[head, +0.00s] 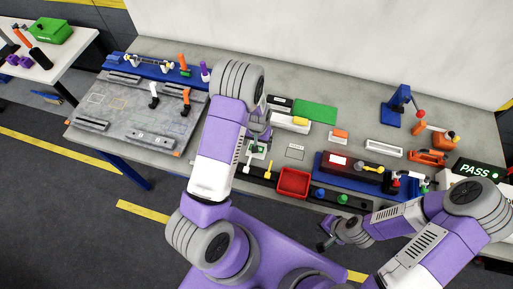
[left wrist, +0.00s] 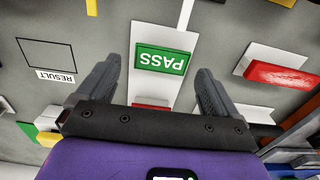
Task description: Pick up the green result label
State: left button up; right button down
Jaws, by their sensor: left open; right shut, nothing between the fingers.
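The green label (left wrist: 162,59) reads PASS, upside down in the left wrist view. It lies on a white holder (left wrist: 150,92) and shows between the two fingers of my left gripper (left wrist: 160,70). The fingers are open, one on each side of the label. Whether they are level with it or still above it, I cannot tell. In the head view my left gripper (head: 262,136) hangs over the workbench and partly hides the label. My right gripper (head: 326,243) is shut and empty, off the bench's front edge.
A square outline marked RESULT (left wrist: 45,54) lies beside the label holder. A red piece on a white block (left wrist: 282,75) is on the other side. A red bin (head: 293,182) stands near the front edge. A dark PASS display (head: 475,170) stands at the far right.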

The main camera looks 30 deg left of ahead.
pick_arm(q)
jog(key=shift+f+b, duration=0.25)
jog(key=shift+b, duration=0.05)
dwell(0.5)
jog(key=shift+c, duration=0.4)
jog(key=c, duration=0.9)
